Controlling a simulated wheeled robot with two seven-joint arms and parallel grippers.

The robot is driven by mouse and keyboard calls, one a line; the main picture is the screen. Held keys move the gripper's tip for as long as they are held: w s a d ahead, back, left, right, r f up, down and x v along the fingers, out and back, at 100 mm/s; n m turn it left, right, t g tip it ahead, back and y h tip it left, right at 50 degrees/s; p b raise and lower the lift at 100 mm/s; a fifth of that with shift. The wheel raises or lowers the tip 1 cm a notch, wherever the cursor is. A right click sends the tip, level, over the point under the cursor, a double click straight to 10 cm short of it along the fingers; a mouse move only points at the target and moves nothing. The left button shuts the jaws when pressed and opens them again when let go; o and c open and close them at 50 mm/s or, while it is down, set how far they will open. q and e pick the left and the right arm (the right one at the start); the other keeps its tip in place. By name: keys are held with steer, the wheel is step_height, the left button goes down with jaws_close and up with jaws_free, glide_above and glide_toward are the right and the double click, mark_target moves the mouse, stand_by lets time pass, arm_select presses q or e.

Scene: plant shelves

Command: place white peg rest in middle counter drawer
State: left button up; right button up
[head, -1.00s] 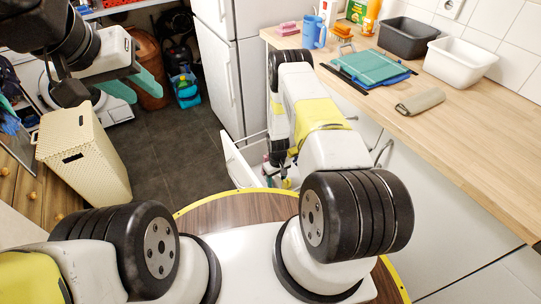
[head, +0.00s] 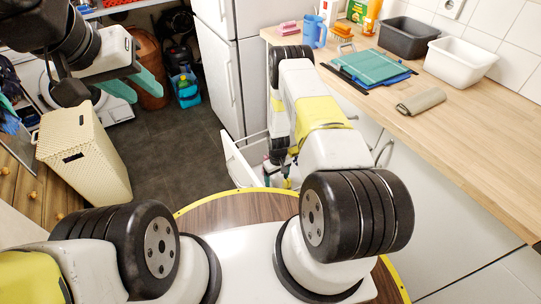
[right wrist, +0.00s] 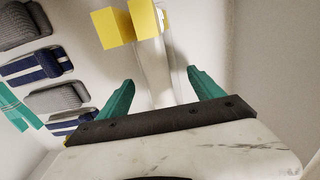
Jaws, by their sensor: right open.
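A white bar with yellow blocks at its end (right wrist: 150,62), which looks like the white peg rest, lies in the right wrist view between the teal fingers of my right gripper (right wrist: 160,92). The fingers are apart, one on each side, with gaps to the bar. An open white counter drawer (head: 236,163) shows in the head view beneath my right arm. My arm hides most of its inside and most of the right gripper. My left gripper (head: 136,92) is open and empty at the upper left, away from the counter.
Folded grey cloths (right wrist: 53,97) and blue striped cloths (right wrist: 40,66) lie left of the bar. A pale wall runs along its right. The wooden counter (head: 465,150) holds a grey bin (head: 408,39), a white bin (head: 459,63) and a rolled cloth (head: 421,101). A cream hamper (head: 85,155) stands at left.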

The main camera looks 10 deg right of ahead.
step_height(320, 180, up, 11)
step_height(320, 180, up, 34)
steer(key=m+t+y, duration=0.1)
steer(key=m+t, duration=0.1)
steer(key=t, duration=0.1)
glide_above(277, 179)
steer(key=s+a+r+t, duration=0.1)
steer(key=s+r, duration=1)
steer(key=r, duration=0.4)
steer(key=s+r+t, duration=0.1)
steer(key=s+r, duration=0.1)
steer(key=s, duration=0.4)
steer(key=s+a+r+m+t+y, duration=0.1)
steer(key=s+r, duration=0.2)
steer(key=s, duration=0.4)
steer(key=shift+s, duration=0.15)
